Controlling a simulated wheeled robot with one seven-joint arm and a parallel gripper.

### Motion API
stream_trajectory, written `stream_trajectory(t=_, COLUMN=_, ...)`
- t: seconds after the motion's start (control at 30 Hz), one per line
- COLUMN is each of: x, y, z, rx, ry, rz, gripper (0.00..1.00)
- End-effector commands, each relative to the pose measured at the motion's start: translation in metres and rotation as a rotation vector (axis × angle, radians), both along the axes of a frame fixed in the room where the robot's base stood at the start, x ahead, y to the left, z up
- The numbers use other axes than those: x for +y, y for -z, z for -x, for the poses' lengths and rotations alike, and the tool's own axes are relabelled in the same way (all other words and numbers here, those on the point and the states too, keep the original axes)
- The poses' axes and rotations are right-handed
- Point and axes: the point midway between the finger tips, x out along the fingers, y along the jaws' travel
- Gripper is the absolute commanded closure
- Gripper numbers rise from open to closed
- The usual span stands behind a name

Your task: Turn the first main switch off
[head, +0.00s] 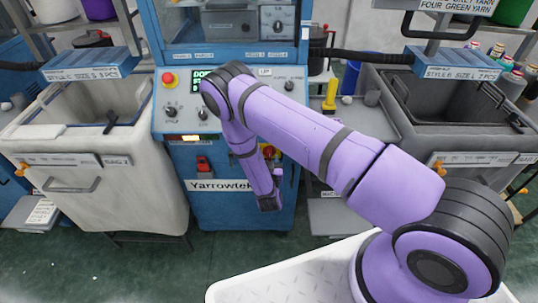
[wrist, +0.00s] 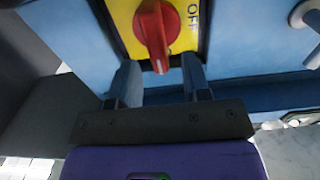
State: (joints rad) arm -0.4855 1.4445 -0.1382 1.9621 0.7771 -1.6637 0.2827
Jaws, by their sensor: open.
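In the wrist view, a red rotary main switch (wrist: 153,35) sits on a yellow plate (wrist: 186,35) with the word OFF to its right, printed sideways. Its handle runs roughly up and down in the picture, its top cut off. My gripper (wrist: 160,80) is open and empty, its two fingers below the plate, one on each side of the handle's lower end. I cannot tell whether they touch anything. In the head view, a bit of the red and yellow switch (head: 269,152) shows beside my arm on the blue Yarrowtek machine (head: 235,213); the fingers are hidden there.
A pale bin (head: 145,195) stands left, a dark grey bin (head: 440,115) right. In the wrist view, a whitish handle (wrist: 308,20) is at upper right.

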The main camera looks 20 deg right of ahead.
Motion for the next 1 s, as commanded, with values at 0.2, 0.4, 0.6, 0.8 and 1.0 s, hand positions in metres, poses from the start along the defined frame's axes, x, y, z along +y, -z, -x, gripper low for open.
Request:
stream_trajectory(t=0.2, x=-0.008, y=0.0, z=-0.024, rx=0.0, ry=0.001, rz=-0.001, gripper=0.56)
stream_trajectory(t=0.4, x=-0.01, y=0.0, z=-0.031, rx=0.0, ry=0.0, rz=0.0, gripper=0.56)
stream_trajectory(t=0.6, x=-0.01, y=0.0, z=-0.031, rx=0.0, ry=0.0, rz=0.0, gripper=0.56)
stream_trajectory(t=0.8, x=-0.01, y=0.0, z=-0.031, rx=0.0, ry=0.0, rz=0.0, gripper=1.0)
stream_trajectory(t=1.0, x=-0.01, y=0.0, z=-0.03, rx=0.001, ry=0.0, rz=0.004, gripper=1.0)
